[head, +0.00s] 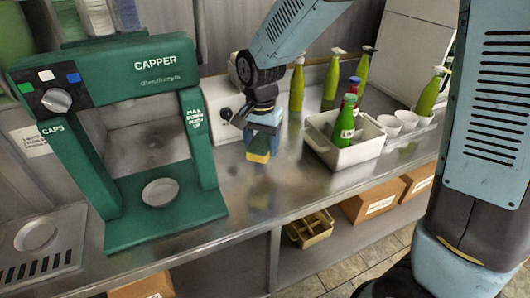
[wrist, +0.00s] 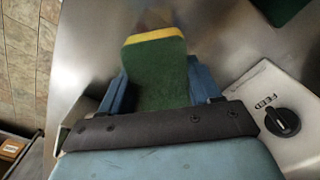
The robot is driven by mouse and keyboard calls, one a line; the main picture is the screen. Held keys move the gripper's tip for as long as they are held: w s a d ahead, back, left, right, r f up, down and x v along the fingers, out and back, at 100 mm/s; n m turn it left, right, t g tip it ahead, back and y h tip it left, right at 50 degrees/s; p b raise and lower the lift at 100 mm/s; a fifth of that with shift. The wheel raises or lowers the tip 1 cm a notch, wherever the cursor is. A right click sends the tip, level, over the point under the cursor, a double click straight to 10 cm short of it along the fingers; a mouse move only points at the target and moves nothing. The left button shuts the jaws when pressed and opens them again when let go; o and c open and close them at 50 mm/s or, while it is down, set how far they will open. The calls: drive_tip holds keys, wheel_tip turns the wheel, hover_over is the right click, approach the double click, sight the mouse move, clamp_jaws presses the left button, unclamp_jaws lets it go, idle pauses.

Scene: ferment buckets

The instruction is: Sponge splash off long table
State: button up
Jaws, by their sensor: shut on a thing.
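A green and yellow sponge (head: 258,151) is held in my gripper (head: 263,132) above the long steel table (head: 300,185), just right of the capper. In the wrist view the sponge (wrist: 155,75) sits between the blue fingers of my gripper (wrist: 157,85), its green face toward the camera and a yellow edge at its far end. A faint brownish patch (wrist: 155,18) shows on the steel beyond the sponge in the wrist view. I cannot tell whether it is the splash or a reflection. The gap between sponge and table is hard to judge.
The green capper (head: 160,215) stands left of my gripper. A white bin (head: 345,155) with bottles is to the right, beside white cups (head: 390,125). Green pump bottles (head: 297,85) stand behind. A box with a black knob (wrist: 282,122) is close by. The front table strip is clear.

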drive_tip(key=shift+s+a+f, duration=0.15)
drive_tip(key=shift+s+a, duration=0.1)
drive_tip(key=shift+a, duration=0.2)
